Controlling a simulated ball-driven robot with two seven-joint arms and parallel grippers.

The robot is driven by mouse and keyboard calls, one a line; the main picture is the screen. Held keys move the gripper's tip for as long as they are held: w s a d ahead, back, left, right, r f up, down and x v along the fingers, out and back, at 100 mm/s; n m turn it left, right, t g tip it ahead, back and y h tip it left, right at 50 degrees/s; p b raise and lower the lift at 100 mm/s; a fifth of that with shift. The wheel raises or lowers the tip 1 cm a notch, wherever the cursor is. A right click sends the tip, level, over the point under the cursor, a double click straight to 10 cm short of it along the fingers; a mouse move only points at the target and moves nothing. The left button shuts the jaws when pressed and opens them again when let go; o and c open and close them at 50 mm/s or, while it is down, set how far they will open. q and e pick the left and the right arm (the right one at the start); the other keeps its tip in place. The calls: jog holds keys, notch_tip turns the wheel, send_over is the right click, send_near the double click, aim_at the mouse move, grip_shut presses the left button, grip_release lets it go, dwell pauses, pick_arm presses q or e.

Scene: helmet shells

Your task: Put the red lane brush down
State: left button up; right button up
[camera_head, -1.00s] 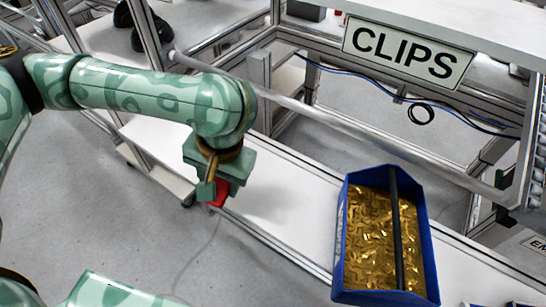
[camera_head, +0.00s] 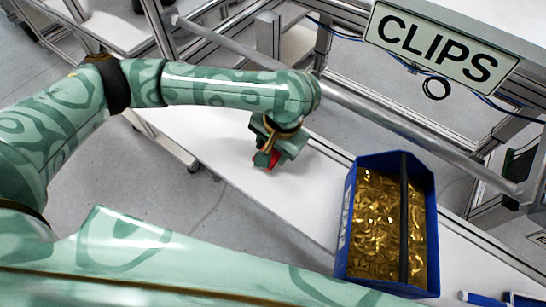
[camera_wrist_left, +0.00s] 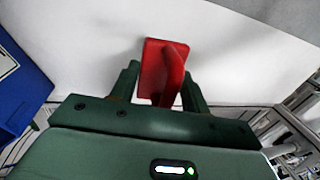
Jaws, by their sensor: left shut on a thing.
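The red lane brush (camera_wrist_left: 154,66) is between the two fingers of my left gripper (camera_wrist_left: 160,88) in the left wrist view, with a flat red block and a curved handle showing. In the head view the left gripper (camera_head: 267,160) is over the white shelf (camera_head: 225,148), and only a little of the red brush (camera_head: 275,158) shows beneath it. The gripper is shut on the brush. I cannot tell whether the brush touches the shelf. My right gripper is not in view.
A blue bin (camera_head: 346,232) of gold clips with a dark divider stands on the shelf to the right of the gripper. A metal rail (camera_head: 400,143) runs behind, under the CLIPS sign (camera_head: 438,47). The white shelf is bare around the gripper.

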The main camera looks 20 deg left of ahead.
aim_at(273, 155)
pick_arm(q)
jog(key=shift+w+a+f, duration=0.1)
jog(key=shift+w+f, duration=0.3)
jog(key=shift+f, duration=0.2)
jog(key=f+b, duration=0.1)
jog(key=f, duration=0.1)
jog(key=f+b, duration=0.2)
jog(key=shift+w+a, duration=0.1)
jog(key=shift+w, duration=0.3)
jog(key=shift+s+r, duration=0.1)
jog(key=shift+r, duration=0.05)
jog(key=o, duration=0.9)
jog(key=shift+r, duration=0.15)
jog(key=r+p, duration=0.2)
jog(key=r, duration=0.1)
jog(key=d+r+p, duration=0.1)
jog(key=r+p, duration=0.1)
jog(key=r, duration=0.2)
jog(key=d+r+p, duration=0.1)
jog(key=r, duration=0.2)
jog(key=shift+s+r+p, duration=0.25)
jog(key=shift+s+p, duration=0.05)
jog(key=shift+p, duration=0.1)
jog(key=shift+s+d+r, duration=0.1)
jog(key=shift+r, duration=0.45)
